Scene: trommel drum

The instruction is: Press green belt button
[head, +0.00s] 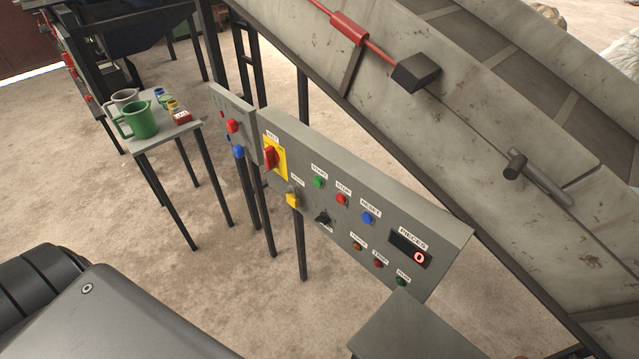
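A grey control panel (340,215) stands tilted in the picture below the conveyor. The green button (319,182) sits on its upper row under a label that reads START. To its right are a red button (341,199) labelled STOP and a blue button (368,218) labelled RESET. A smaller green round piece (401,281) is at the panel's lower right; I cannot tell whether it is a lamp or a button. Neither gripper is in view. Nothing covers the green START button.
A red rotary switch (270,158) on a yellow plate and a yellow knob (292,200) are at the panel's left. The display (411,250) shows 0. A conveyor (500,110) rises behind. A small table (170,137) holds a green jug (141,120). Floor is clear in front.

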